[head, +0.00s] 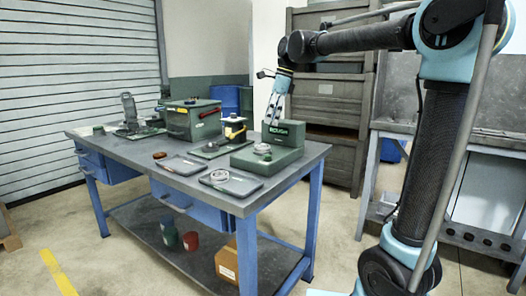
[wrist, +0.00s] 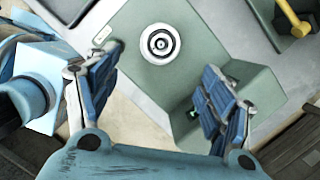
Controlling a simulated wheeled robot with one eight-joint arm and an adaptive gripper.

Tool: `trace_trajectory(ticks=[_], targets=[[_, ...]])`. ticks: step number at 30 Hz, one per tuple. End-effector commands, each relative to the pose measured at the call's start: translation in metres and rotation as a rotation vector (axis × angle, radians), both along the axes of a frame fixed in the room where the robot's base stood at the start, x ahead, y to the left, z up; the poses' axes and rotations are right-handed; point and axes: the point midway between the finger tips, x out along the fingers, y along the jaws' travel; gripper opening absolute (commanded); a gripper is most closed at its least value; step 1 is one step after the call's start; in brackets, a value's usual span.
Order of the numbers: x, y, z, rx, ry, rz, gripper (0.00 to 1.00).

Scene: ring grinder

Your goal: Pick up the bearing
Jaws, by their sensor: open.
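A round, silvery bearing-like ring (wrist: 160,43) with a dark centre sits on the flat part of the green ROUGH fixture (wrist: 140,75) in the wrist view. In the head view the same ring (head: 262,148) shows on the fixture (head: 285,158). Another metal ring (head: 219,175) lies on the front tray. I cannot tell which is the bearing named. My gripper (head: 274,112) is open and points down beside the fixture's raised block in the head view. In the wrist view my spread fingers (wrist: 157,72) hold nothing, and the ring is ahead of them, apart from both.
The fixture stands on the right end of a grey-topped workbench (head: 130,150) with blue legs. Two shallow trays (head: 235,186) lie in front. Brown crates (head: 325,110) are behind.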

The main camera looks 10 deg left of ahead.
Motion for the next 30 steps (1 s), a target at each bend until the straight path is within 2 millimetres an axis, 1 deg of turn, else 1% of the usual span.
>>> trace_trajectory(ticks=[1,3,7,10,16,24,27,30], targets=[[-0.001,0.003,-0.009,0.0,-0.001,0.002,0.75],[-0.001,0.006,-0.021,0.0,-0.001,0.002,0.75],[-0.002,0.011,-0.04,0.0,0.0,0.001,0.75],[-0.002,0.013,-0.049,0.0,0.0,0.0,0.75],[-0.003,0.016,-0.059,0.0,0.0,0.001,0.75],[-0.002,0.029,-0.092,0.0,-0.001,0.002,0.75],[-0.003,0.031,-0.1,0.0,0.0,0.001,0.75],[-0.003,0.031,-0.104,0.0,0.0,0.001,0.75]])
